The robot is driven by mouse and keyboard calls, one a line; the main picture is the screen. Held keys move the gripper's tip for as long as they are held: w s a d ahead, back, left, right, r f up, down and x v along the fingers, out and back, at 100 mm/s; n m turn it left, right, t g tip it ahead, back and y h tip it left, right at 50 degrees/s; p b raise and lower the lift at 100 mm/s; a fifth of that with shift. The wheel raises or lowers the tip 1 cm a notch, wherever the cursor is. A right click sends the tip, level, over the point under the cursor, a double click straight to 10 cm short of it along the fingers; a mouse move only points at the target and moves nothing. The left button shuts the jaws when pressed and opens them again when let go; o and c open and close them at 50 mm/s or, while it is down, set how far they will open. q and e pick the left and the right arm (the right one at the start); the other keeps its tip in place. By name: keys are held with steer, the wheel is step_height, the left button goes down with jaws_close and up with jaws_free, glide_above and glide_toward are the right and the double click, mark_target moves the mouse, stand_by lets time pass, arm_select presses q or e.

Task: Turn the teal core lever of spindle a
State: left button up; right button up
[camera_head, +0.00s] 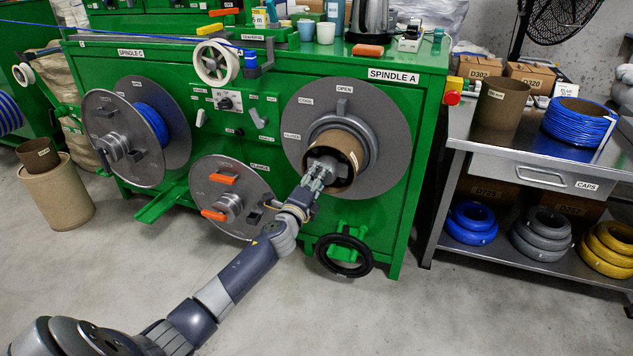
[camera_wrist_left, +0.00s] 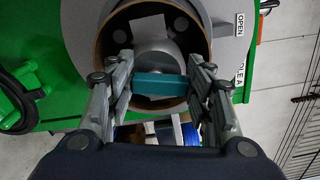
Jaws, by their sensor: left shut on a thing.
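Spindle A is the grey disc (camera_head: 381,112) at the right of the green machine, with a brown cardboard core (camera_head: 348,146) on its hub. My left gripper (camera_head: 318,176) reaches into the front of this core from below left. In the left wrist view the teal lever (camera_wrist_left: 160,84) lies crosswise at the hub, inside the core's brown rim (camera_wrist_left: 103,50). The left gripper's fingers (camera_wrist_left: 161,86) are at both ends of the lever and shut on it. In the head view the gripper hides the lever. My right gripper is not in view.
Spindle C (camera_head: 100,104), with blue cable, is at the left. A grey flange with orange levers (camera_head: 222,179) sits low in the middle. A black handwheel (camera_head: 343,255) is below spindle A. A metal bench (camera_head: 455,133) with cable coils stands at the right.

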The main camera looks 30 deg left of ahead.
arm_select(q)
steer(key=shift+a+f+n, duration=0.1)
steer(key=shift+f+n, duration=0.05)
steer(key=shift+n, duration=1.45)
steer(key=o, duration=1.1)
steer(key=shift+c, duration=0.2)
steer(key=shift+s, duration=0.1)
steer(key=v, duration=1.2)
